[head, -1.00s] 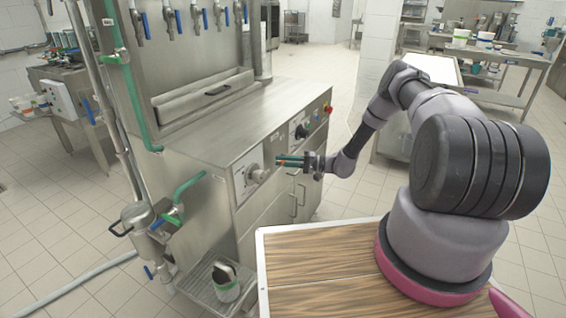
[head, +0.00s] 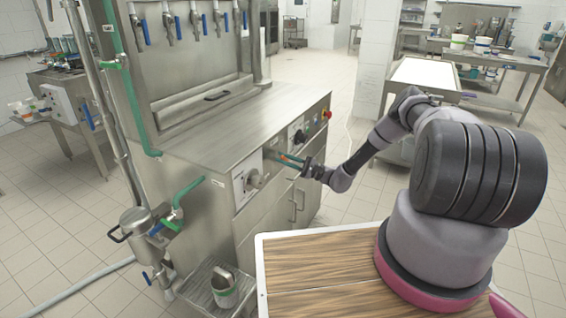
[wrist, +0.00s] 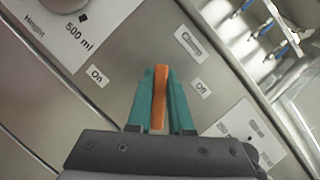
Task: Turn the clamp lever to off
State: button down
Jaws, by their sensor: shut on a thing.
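The clamp lever (wrist: 159,98) is a narrow orange bar on the grey metal front panel. In the wrist view it stands between the "On" label (wrist: 97,76) on the left and the "Off" label (wrist: 201,88) on the right. My gripper (wrist: 161,95) has teal fingers, one on each side of the lever, and is shut on it. In the head view my gripper (head: 290,159) is at the machine's front, tilted up to the left. The fingers mostly hide the lever there. A small clamp picture label (wrist: 188,41) is on the panel above the lever.
A large round knob (head: 255,180) marked 500 ml is left of the lever. A black knob (head: 301,135) and a red button (head: 326,114) are to the right. The filler machine (head: 215,130) has a clear top. My wooden-topped base is in front.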

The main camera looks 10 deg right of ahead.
jog(key=m+t, duration=0.1)
jog(key=m, duration=0.1)
jog(key=m+t, duration=0.1)
jog(key=m, duration=0.1)
jog(key=w+m, duration=0.1)
jog(key=m, duration=0.1)
jog(key=shift+d+r+t, duration=0.3)
jog(key=shift+d+t, duration=0.1)
jog(key=shift+w+d+r+m+t+h, duration=0.15)
jog(key=shift+m+t+h, duration=0.25)
jog(key=shift+m, duration=0.55)
jog(key=shift+w+d+f+m+t+h, duration=0.1)
jog(key=shift+w+m+t+h, duration=0.1)
jog(key=shift+m+t, duration=0.55)
jog(key=shift+w+d+r+m+t+h, duration=0.15)
jog(key=shift+m+t+h, duration=0.15)
jog(key=shift+m, duration=0.8)
jog(key=shift+f+m, duration=0.1)
jog(key=shift+m, duration=0.2)
jog(key=c, duration=0.8)
grip_release()
jog(key=v, duration=1)
jog(key=shift+s+d+f, duration=0.1)
jog(key=shift+s+d, duration=0.15)
jog(key=shift+d, duration=0.05)
